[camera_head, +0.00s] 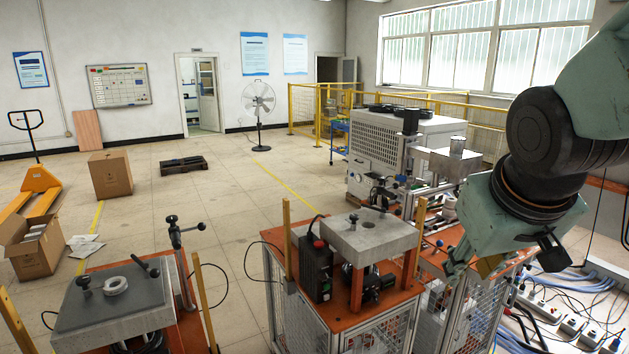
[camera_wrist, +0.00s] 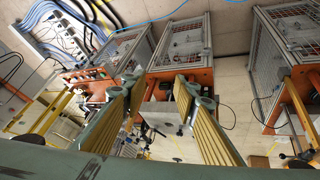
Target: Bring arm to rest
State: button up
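My arm comes in from the upper right of the head view, with my gripper (camera_head: 472,264) hanging at its lower end. The gripper is in front of the right-hand benches, and its body hides part of them. In the wrist view, the two fingers of my gripper (camera_wrist: 160,88), with ribbed yellow pads, stand apart with nothing between them. Its height above the benches is hard to tell.
A bench with a grey block (camera_head: 368,236) stands left of my gripper. Another bench with a grey plate (camera_head: 110,305) and white ring (camera_head: 116,286) is front left. A white machine (camera_head: 376,160) stands behind. Cables and power strips (camera_head: 570,322) lie lower right. Open floor lies left of centre.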

jog(key=s+a+g, duration=0.1)
jog(key=s+a, duration=0.2)
jog(key=s, duration=0.8)
jog(key=s+a+r+m+g+y+b, duration=0.1)
jog(key=s+a, duration=0.2)
jog(key=s, duration=0.8)
jog(key=shift+s+a, duration=0.2)
jog(key=shift+a, duration=0.15)
jog(key=shift+w, duration=0.1)
jog(key=shift+c, duration=0.2)
dwell(0.7)
